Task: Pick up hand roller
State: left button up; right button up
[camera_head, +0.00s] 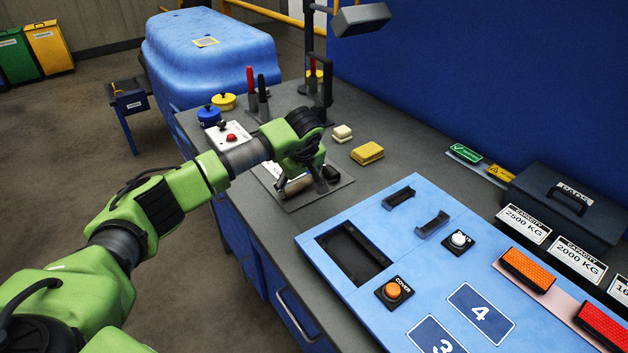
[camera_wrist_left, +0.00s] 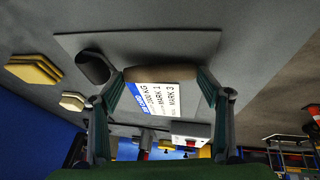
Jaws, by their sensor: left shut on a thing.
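The hand roller shows in the left wrist view as a tan rounded bar (camera_wrist_left: 160,74) between my fingers, with a dark cylinder (camera_wrist_left: 93,66) beside its left end. In the head view its tan part (camera_head: 297,187) shows under my left gripper (camera_head: 304,186), partly hidden by the fingers. My left gripper is shut on the roller, low over a grey plate (camera_head: 323,196) on the bench. Whether the roller touches the plate, I cannot tell. A label sheet (camera_wrist_left: 165,100) reading MARK 1 and MARK 3 shows by the roller. My right gripper is not in view.
A yellow block (camera_head: 367,153) and a small cream block (camera_head: 342,133) lie behind the plate. A white box with a red button (camera_head: 230,136) stands left of the gripper. A blue panel (camera_head: 420,270) with controls fills the bench's front right.

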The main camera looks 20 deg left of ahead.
pick_arm(q)
jog(key=shift+s+a+f, duration=0.15)
jog(key=shift+s+f, duration=0.1)
jog(key=shift+f, duration=0.05)
jog(key=shift+w+r, duration=0.1)
jog(key=shift+r, duration=0.45)
jog(key=shift+c, duration=1.3)
notch_tip(320, 180, up, 2)
jog(key=shift+r+b, duration=0.25)
jog(key=shift+b, duration=0.25)
jog(key=s+d+r+b, duration=0.3)
jog(key=s+d+r, duration=0.2)
jog(key=s+r, duration=0.4)
jog(key=s, duration=0.3)
jog(key=shift+s+d+r+b, duration=0.25)
jog(key=shift+d+r+b, duration=0.05)
jog(key=shift+d+b, duration=0.1)
jog(key=o, duration=0.4)
jog(key=shift+c, duration=0.9)
